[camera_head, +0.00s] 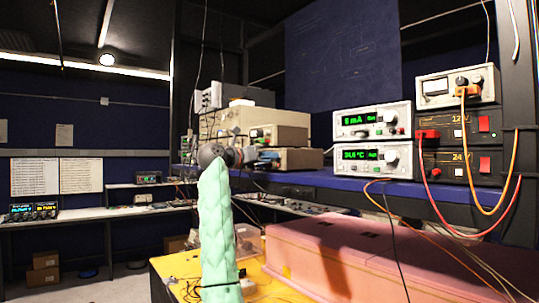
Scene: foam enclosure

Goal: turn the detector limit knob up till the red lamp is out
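My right gripper (247,155) is at the end of my green-sleeved arm, in front of the beige instruments on the blue bench. It is small and partly hidden by the wrist, so its finger opening cannot be made out. A beige instrument (293,135) with a small green display stands just behind it. I cannot tell whether they touch. A meter unit (435,87) with knobs is at the upper right, well away from the gripper. No label identifies the detector limit knob, and no lit red lamp can be made out clearly. My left gripper is not in view.
Two green-display units, the upper (372,122) and lower (372,160), stand beside black 12V and 24V supplies (458,130) with red squares. Orange and red cables hang at the right. A pink foam block (400,260) fills the lower right, beside a yellow surface (175,266).

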